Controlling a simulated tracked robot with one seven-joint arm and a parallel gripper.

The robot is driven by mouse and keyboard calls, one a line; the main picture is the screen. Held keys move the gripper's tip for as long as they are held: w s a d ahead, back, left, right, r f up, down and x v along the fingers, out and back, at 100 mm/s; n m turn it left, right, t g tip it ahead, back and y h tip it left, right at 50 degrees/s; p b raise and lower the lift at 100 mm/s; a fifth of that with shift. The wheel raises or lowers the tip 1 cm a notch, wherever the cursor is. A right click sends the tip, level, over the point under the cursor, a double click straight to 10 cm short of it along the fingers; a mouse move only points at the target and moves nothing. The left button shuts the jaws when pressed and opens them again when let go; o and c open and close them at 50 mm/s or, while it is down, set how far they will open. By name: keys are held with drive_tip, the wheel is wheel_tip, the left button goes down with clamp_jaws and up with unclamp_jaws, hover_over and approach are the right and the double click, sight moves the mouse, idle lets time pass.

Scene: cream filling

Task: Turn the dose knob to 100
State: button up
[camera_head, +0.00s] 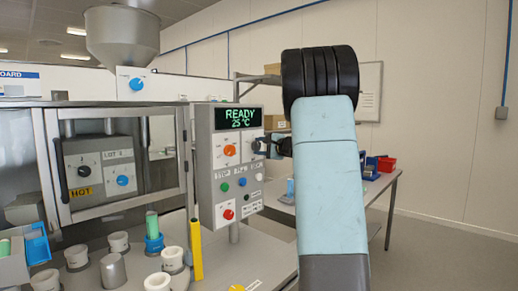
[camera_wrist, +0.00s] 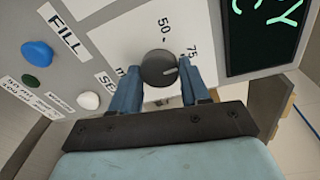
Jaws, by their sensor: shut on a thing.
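The dose knob (camera_wrist: 158,67) is a dark round knob on a white plate of the control panel (camera_head: 205,185). Its dial shows 50 and 75; the rest is hidden by my gripper. The light pointer mark on the knob points right in the wrist view, near the 75 side. My gripper (camera_wrist: 163,80) has its two blue fingers on either side of the knob and is shut on it. In the head view my gripper (camera_head: 268,146) is at the panel's right edge, and hides the knob.
A display (camera_head: 240,118) reads READY 25 °C. An orange knob (camera_head: 230,151) sits left of my gripper. Blue (camera_wrist: 37,53), green and white buttons are near it on the panel. A red knob (camera_head: 228,214) is lower, and a yellow post (camera_head: 196,250) stands beside the panel.

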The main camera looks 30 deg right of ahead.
drive_tip(key=m, duration=0.5)
drive_tip(key=shift+s+d+f, duration=0.1)
drive_tip(key=shift+d+f, duration=0.2)
drive_tip(key=shift+d, duration=0.05)
drive_tip(key=m+y, duration=0.1)
drive_tip(key=m, duration=0.3)
drive_tip(key=shift+a+f+m+g, duration=0.1)
drive_tip(key=shift+m+g, duration=0.2)
drive_tip(key=shift+m, duration=0.1)
drive_tip(key=shift+a+m+y, duration=0.1)
drive_tip(key=shift+m+y, duration=0.2)
drive_tip(key=shift+m, duration=0.6)
drive_tip(key=o, duration=1.1)
drive_tip(key=shift+c, duration=0.2)
